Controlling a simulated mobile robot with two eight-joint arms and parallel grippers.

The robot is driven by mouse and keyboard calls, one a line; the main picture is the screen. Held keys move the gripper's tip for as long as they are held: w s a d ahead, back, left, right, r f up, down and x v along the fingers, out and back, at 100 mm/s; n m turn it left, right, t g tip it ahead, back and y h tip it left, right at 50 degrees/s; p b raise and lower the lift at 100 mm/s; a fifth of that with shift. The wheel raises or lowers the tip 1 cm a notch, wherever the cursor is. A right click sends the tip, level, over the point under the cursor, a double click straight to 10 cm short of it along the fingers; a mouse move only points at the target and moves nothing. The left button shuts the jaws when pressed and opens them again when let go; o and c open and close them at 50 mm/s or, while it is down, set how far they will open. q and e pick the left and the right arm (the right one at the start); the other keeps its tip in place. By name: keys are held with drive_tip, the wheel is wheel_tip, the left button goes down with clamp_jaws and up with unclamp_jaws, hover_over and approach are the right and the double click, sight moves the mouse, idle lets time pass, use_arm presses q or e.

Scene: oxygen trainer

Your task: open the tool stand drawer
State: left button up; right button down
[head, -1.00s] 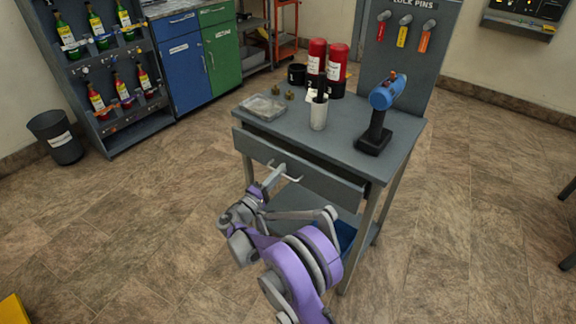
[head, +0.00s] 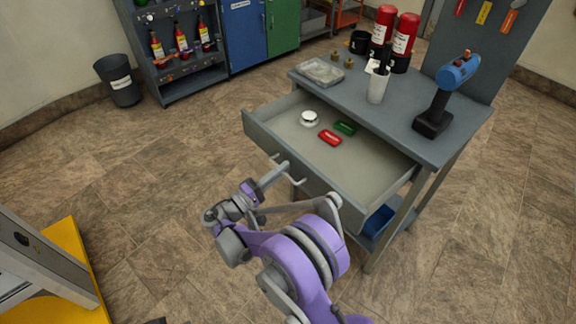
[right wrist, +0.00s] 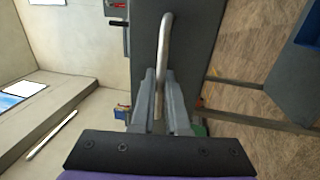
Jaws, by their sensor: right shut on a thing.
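The tool stand (head: 400,115) is a grey table in the middle right of the head view. Its drawer (head: 262,133) is pulled well out, and its inside shows. A round white-topped item (head: 310,118), a red item (head: 330,138) and a green item (head: 345,128) lie in it. My right gripper (head: 282,170) is at the drawer front, shut on the metal drawer handle (head: 292,183). In the right wrist view the handle (right wrist: 166,40) runs between the fingers (right wrist: 160,98). My left gripper is not in view.
On the stand top are a clear tray (head: 320,72), a white cup (head: 377,90), red cylinders (head: 404,42) and a blue drill (head: 445,95). A blue bin (head: 378,220) sits on the lower shelf. A yellow platform (head: 75,265) is at the lower left. The floor left of the drawer is clear.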

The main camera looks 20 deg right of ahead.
drive_tip(key=shift+a, duration=0.1)
drive_tip(key=c, duration=1.2)
unclamp_jaws()
drive_tip(key=v, duration=1)
drive_tip(key=shift+s+a+p, duration=0.2)
drive_tip(key=shift+a+p, duration=0.15)
drive_tip(key=shift+p, duration=0.1)
